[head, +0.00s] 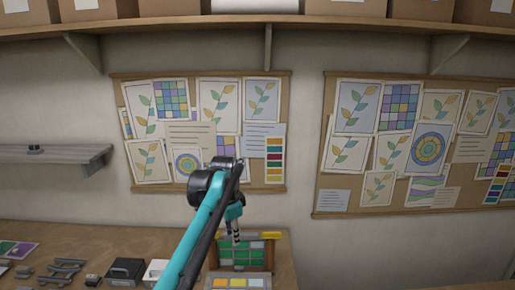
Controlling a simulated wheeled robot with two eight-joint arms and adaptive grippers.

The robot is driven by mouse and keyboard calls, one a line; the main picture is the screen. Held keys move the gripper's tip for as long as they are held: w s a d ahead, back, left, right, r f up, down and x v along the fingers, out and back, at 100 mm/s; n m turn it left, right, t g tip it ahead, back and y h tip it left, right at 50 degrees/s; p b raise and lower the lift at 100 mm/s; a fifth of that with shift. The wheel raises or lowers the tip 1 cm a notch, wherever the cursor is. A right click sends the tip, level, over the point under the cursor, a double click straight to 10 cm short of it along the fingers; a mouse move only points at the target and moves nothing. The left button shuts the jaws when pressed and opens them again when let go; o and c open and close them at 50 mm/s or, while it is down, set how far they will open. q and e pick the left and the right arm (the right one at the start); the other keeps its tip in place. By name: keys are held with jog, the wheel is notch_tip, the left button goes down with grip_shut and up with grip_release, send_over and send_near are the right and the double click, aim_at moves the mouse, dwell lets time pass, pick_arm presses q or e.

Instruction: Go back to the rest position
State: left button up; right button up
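My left gripper (236,238) hangs at the end of my teal arm, in the lower middle of the head view. It points down in front of a wooden-framed panel with green panes (240,263) at the back of the bench. It is small and partly merged with the panel behind it, so I cannot tell whether its fingers are open or shut, or whether they touch the panel. My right gripper is out of view.
A wooden workbench (120,238) carries grey metal pieces (66,268), a black box (125,270) and a tray of coloured squares (238,283). Two pinboards (200,184) (330,203) hang on the wall. A grey shelf (60,153) is at left, and a shelf with boxes (340,24) runs above.

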pick_arm(q)
jog(key=s+a+f+n+t+b, duration=0.1)
jog(key=s+a+f+n+b, duration=0.25)
jog(key=s, duration=0.45)
jog(key=s+a+f+n+t+b, duration=0.2)
jog(key=s+a+f+n+b, duration=0.15)
jog(key=s, duration=0.55)
jog(key=s+a+f+n+t+b, duration=0.2)
jog(key=s+f+n+b, duration=0.3)
jog(key=s+f, duration=1)
notch_tip(320, 180, down, 2)
jog(key=shift+s+a+f, duration=0.15)
jog(key=shift+s+a, duration=0.05)
jog(key=shift+a, duration=0.4)
